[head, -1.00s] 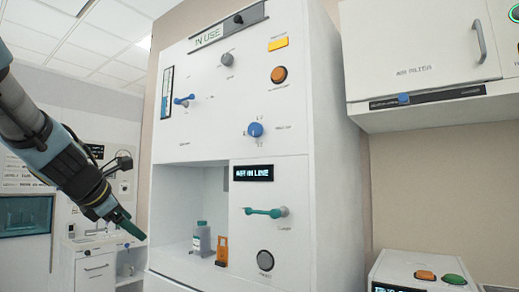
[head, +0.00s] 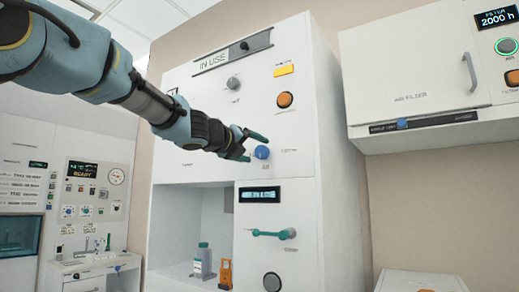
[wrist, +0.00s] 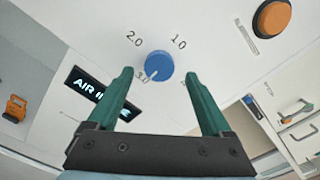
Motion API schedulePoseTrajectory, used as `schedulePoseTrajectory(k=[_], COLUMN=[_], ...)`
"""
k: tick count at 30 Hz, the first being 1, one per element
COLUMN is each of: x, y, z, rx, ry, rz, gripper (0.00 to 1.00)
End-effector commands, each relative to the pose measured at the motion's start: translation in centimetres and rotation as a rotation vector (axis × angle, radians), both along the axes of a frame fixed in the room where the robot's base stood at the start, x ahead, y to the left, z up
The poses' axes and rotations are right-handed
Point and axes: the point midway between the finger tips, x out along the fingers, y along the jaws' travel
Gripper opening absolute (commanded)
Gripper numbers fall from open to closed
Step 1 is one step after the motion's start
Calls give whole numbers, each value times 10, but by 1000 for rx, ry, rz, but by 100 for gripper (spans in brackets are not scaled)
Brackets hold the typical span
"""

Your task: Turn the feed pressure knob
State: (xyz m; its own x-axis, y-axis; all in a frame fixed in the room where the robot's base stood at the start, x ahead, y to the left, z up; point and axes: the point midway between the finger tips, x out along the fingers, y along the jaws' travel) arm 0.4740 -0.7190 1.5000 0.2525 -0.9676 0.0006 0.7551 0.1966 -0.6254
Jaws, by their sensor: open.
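A round blue knob (head: 262,152) sits on the white cabinet front, and its label is too small to read in the head view. In the wrist view the blue knob (wrist: 158,66) has a scale with 1.0, 2.0 and 3.0 around it. Its white pointer line is toward 3.0. My gripper (head: 250,147) is open with green fingers, just in front of the knob. In the wrist view my gripper (wrist: 158,78) has its fingertips on either side of the knob in the picture; I cannot tell whether they touch it.
An orange button (head: 285,100) and a grey knob (head: 234,83) are above the blue knob. A lit display (head: 260,194) and a teal lever (head: 272,233) are below. A bottle (head: 203,261) and an orange item (head: 226,273) stand in the lower-left niche.

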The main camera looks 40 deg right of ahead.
Motion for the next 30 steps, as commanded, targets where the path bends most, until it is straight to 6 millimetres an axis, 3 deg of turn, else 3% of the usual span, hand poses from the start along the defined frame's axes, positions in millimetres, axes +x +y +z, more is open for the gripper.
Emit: schedulePoseTrajectory(k=[7, 18, 30], x=[8, 10, 10], y=[-30, -35, -34], z=[1, 0, 0], rx=[1, 1, 2], ry=[0, -2, -2], rz=[1, 1, 2], gripper=[84, 84, 40])
